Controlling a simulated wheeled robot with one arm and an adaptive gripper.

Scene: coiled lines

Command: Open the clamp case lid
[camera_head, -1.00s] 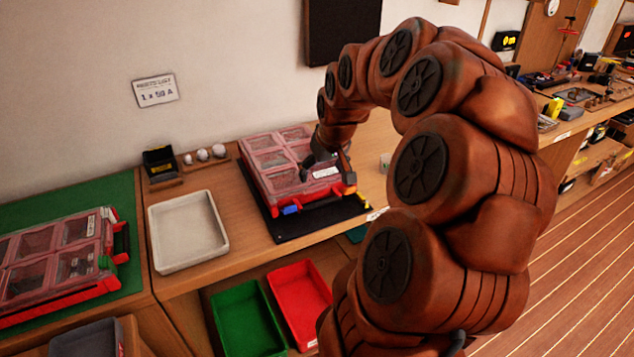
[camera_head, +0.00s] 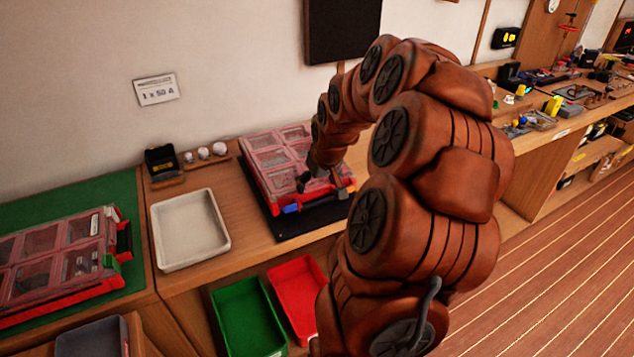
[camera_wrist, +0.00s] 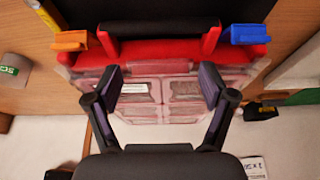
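A red case with a clear, compartmented lid (camera_head: 272,160) lies on a black mat, its lid down. I cannot read a label naming it as the clamp case. Its front edge has a blue latch (camera_head: 291,209). In the wrist view the red front edge (camera_wrist: 180,48) carries an orange latch (camera_wrist: 72,40), a black handle (camera_wrist: 160,25) and the blue latch (camera_wrist: 249,34). My gripper (camera_wrist: 160,82) is open and empty over the front part of the lid, fingers spread wide. In the head view my gripper (camera_head: 325,183) hides the case's front right part.
A second red case (camera_head: 70,255) lies on a green mat at the left. A white tray (camera_head: 190,232) stands between the cases. A green bin (camera_head: 247,318) and a red bin (camera_head: 297,290) sit below the bench edge. A black device (camera_head: 162,162) stands behind the tray.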

